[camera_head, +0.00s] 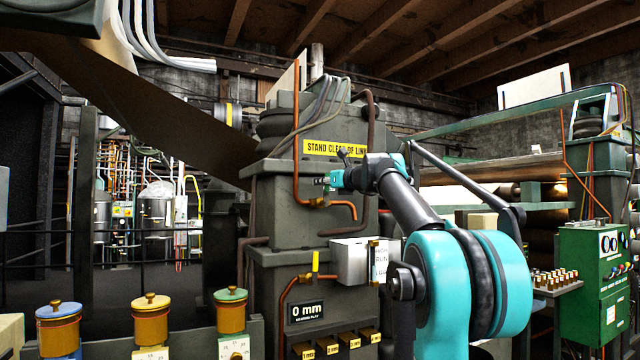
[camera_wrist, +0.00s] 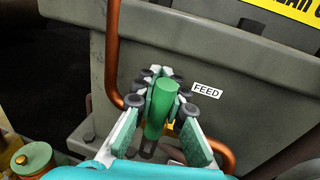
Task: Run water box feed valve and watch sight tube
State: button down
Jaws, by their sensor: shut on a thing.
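The feed valve handle (camera_wrist: 160,112) is a green tapered lever in the middle of the wrist view, beside a white FEED label (camera_wrist: 207,90). My gripper (camera_head: 323,182) is shut on this green handle, with a finger on each side of it. In the head view the gripper reaches the grey machine housing (camera_head: 270,210) from the right and hides most of the valve. A copper pipe (camera_head: 297,125) runs down to the valve, and it also shows in the wrist view (camera_wrist: 112,50). I cannot make out a sight tube for certain in either view.
A yellow warning sign (camera_head: 334,149) is above the gripper. A light grey box (camera_head: 350,262) and a "0 mm" display (camera_head: 307,311) are lower on the housing. Several lidded canisters (camera_head: 150,320) stand at the lower left. A green control cabinet (camera_head: 592,285) stands at right.

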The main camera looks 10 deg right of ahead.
dwell(0.3)
jog(key=shift+s+a+f+n+g+h, duration=0.2)
jog(key=shift+a+n, duration=0.35)
jog(key=shift+n, duration=0.4)
jog(key=shift+s+a+f+n+g+h, duration=0.2)
jog(key=shift+a+n, duration=0.4)
jog(key=shift+n, duration=0.4)
jog(key=shift+s+a+f+n+g+h, duration=0.15)
jog(key=shift+a+f+n, duration=0.15)
jog(key=shift+a+n, duration=0.45)
jog(key=shift+d+n, duration=0.2)
jog(key=shift+n, duration=0.1)
jog(key=c, duration=1.6)
grip_release()
jog(key=shift+s+d, duration=0.1)
jog(key=shift+s, duration=0.05)
jog(key=v, duration=1.1)
jog(key=shift+s+d+f, duration=0.1)
jog(key=shift+s+d, duration=0.05)
jog(key=shift+s, duration=0.2)
